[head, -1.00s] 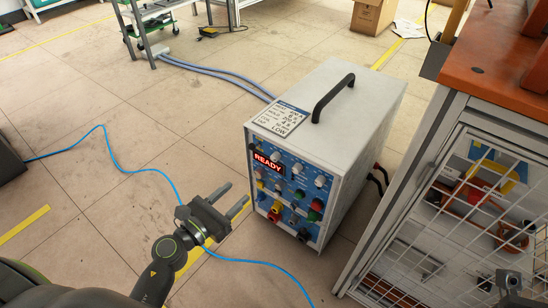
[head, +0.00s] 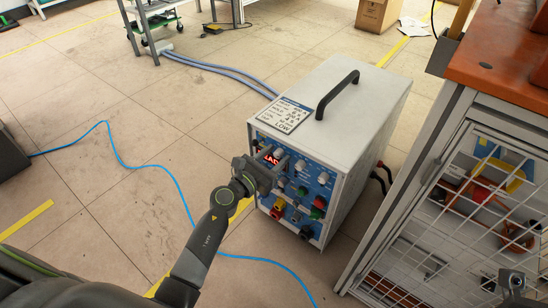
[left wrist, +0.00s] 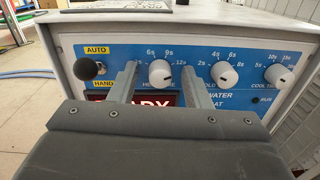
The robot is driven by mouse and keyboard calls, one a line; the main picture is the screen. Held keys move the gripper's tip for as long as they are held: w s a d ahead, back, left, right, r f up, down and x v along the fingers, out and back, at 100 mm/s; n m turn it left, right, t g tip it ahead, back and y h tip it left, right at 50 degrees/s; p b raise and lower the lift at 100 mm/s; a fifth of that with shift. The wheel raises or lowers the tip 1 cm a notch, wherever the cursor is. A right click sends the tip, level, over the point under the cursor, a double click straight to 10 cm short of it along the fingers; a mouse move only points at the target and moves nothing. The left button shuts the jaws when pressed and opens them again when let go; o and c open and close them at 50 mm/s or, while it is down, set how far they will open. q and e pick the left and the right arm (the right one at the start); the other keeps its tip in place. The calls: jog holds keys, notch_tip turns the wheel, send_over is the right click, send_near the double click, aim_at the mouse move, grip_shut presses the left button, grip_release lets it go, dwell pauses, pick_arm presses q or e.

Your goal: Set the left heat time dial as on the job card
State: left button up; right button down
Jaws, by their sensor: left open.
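The heat time dial (left wrist: 161,79) is a white knob on the heater's blue panel, under the marks 6s and 9s in the left wrist view. My left gripper (left wrist: 158,75) is open, with one finger on each side of this dial; I cannot tell whether they touch it. In the head view my left gripper (head: 278,160) is at the upper left of the panel and partly covers the dial and the red display. The dial's lower label is partly hidden by the fingers. The job card (head: 284,114) lies on top of the heater; its small print is mostly unreadable here.
The hold dial (left wrist: 223,74) and cool time dial (left wrist: 278,74) sit to the right, the black AUTO/HAND knob (left wrist: 86,69) to the left. A workbench with a mesh side (head: 440,210) stands right of the heater (head: 350,140). A blue hose (head: 160,170) lies on the floor.

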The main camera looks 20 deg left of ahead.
pick_arm(q)
grip_shut()
